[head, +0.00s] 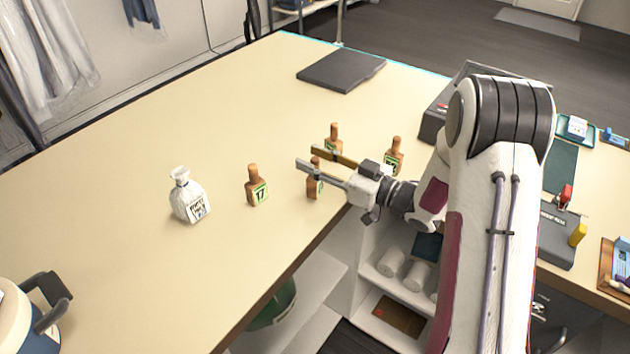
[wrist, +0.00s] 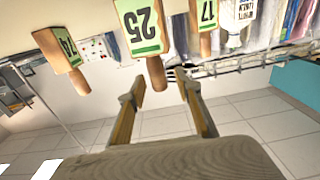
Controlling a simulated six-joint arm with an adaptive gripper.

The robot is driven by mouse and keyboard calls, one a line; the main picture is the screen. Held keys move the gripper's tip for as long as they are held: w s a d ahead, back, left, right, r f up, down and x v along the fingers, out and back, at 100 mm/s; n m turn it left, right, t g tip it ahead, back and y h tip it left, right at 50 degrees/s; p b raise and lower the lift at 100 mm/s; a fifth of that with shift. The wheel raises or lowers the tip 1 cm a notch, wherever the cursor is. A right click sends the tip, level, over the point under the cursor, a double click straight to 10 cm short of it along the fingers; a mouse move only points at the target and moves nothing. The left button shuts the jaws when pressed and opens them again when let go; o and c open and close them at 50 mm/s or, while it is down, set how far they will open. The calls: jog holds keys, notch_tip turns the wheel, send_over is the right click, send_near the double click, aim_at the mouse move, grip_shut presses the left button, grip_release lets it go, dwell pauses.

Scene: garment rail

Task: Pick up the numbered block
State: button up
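Several brown bottle-shaped blocks with green number labels stand on the cream table. The block labelled 17 (head: 257,187) is left of my gripper (head: 315,158). Another block (head: 314,188) stands under the near finger, which partly hides it; it appears to be the 25 block (wrist: 145,30) in the wrist view. One block (head: 334,133) is beyond the fingers, and one (head: 396,150) is by the wrist. My gripper is open and empty. In the wrist view, which looks upside down, the 25 block's neck shows between the fingertips (wrist: 158,88); contact cannot be told.
A white labelled bottle (head: 188,197) stands left of the blocks. A dark flat board (head: 342,69) lies at the back. A blue-and-white container (head: 20,320) is at the lower left. Open shelves are below the table's front edge. The table's left middle is clear.

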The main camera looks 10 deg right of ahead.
jog(key=shift+c, duration=0.4)
grip_shut()
jog(key=shift+r, duration=0.1)
jog(key=shift+r, duration=4.95)
